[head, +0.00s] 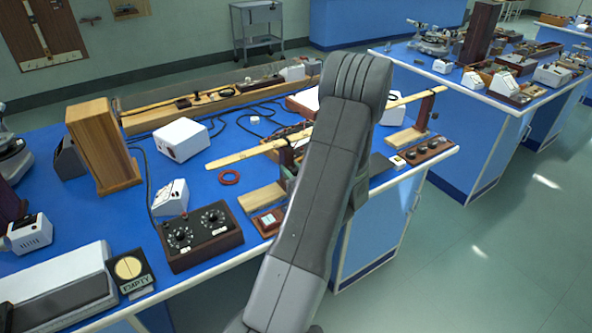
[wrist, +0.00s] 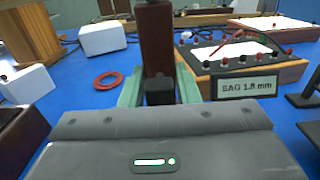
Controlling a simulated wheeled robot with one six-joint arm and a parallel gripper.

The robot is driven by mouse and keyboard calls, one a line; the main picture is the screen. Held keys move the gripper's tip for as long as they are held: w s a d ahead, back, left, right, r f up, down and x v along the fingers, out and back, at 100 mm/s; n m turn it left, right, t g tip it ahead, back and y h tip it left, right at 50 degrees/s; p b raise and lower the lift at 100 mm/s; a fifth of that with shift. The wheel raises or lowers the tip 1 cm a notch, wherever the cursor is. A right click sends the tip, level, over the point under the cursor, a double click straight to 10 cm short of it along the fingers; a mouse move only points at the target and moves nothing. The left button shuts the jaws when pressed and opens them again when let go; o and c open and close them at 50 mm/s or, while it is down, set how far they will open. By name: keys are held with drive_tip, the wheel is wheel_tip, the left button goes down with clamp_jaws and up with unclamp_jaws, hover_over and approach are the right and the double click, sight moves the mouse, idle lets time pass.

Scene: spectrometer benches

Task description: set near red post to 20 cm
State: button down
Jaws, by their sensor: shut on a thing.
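The near red post (wrist: 157,42) is a dark red-brown upright in the middle of the wrist view, with a black block (wrist: 160,91) low on its front. My gripper (wrist: 159,88) has its pale green fingers on either side of that block, shut on the post's lower part. In the head view the near post (head: 286,157) stands under a long wooden strip (head: 237,157), partly hidden by my arm. A second red post (head: 425,107) holds up the strip's far right part. Scale markings are too small to read.
A sign reading "SAG 1.8 mm" (wrist: 246,84) stands right of the post. A red ring (head: 229,178), a dark two-dial box (head: 200,236) and a white box (head: 182,139) sit on the blue bench. A wooden cabinet (head: 103,146) stands at left. Open floor lies at right.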

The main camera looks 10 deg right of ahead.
drive_tip(key=a, duration=0.2)
drive_tip(key=s+a+b, duration=0.1)
drive_tip(key=shift+s+a, duration=0.15)
drive_tip(key=shift+a, duration=0.2)
drive_tip(key=shift+d, duration=0.1)
drive_tip(key=c, duration=1.2)
unclamp_jaws()
drive_tip(key=shift+c, duration=0.2)
drive_tip(key=b+v, duration=0.2)
drive_tip(key=v, duration=1.1)
drive_tip(key=shift+s, duration=0.4)
drive_tip(key=shift+d, duration=0.1)
